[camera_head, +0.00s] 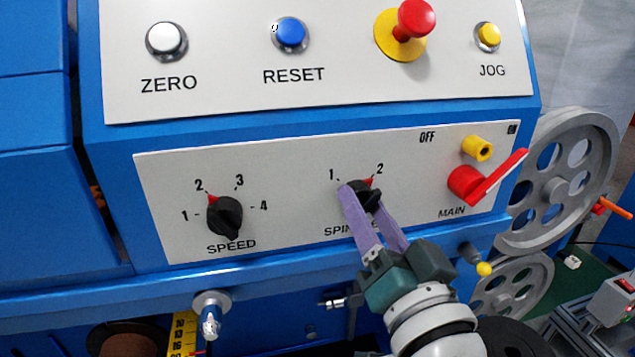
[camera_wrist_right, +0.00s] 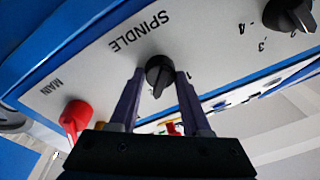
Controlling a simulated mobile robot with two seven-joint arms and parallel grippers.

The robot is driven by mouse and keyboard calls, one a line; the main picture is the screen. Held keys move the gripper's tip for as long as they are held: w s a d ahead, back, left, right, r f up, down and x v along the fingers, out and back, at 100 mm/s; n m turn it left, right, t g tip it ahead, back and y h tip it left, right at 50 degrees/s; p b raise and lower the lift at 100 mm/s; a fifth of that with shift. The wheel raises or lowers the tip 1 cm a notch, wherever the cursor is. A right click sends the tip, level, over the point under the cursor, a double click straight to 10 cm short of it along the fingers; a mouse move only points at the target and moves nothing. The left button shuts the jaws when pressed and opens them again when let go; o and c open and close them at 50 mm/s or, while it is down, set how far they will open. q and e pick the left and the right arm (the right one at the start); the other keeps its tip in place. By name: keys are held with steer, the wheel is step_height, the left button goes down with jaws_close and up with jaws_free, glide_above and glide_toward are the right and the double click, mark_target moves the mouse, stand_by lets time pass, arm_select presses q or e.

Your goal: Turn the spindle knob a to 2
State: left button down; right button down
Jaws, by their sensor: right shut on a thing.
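The black spindle knob (camera_head: 366,192) is on the lower white panel, with labels 1 and 2 above it. Its red pointer tip points up and right, close to the 2. My right gripper (camera_head: 360,198) has its purple fingers on either side of the knob and is shut on it, partly covering the knob and the SPINDLE label. In the right wrist view the knob (camera_wrist_right: 159,74) sits between the tips of the two fingers. My left gripper is not in view.
The black speed knob (camera_head: 225,216) is to the left, its red tip near 2. The red MAIN lever (camera_head: 482,181) and a yellow peg (camera_head: 477,148) are close on the right. Above are several buttons and a red emergency knob (camera_head: 415,18). Grey pulleys (camera_head: 562,180) stand at the right.

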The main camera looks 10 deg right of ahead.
stand_by(0.5)
steer(key=shift+c, duration=1.8)
jaws_free()
steer(key=shift+s, duration=0.1)
steer(key=s+f, duration=0.1)
steer(key=s, duration=0.8)
steer(key=shift+s+d+p, duration=0.15)
steer(key=shift+s+p, duration=0.2)
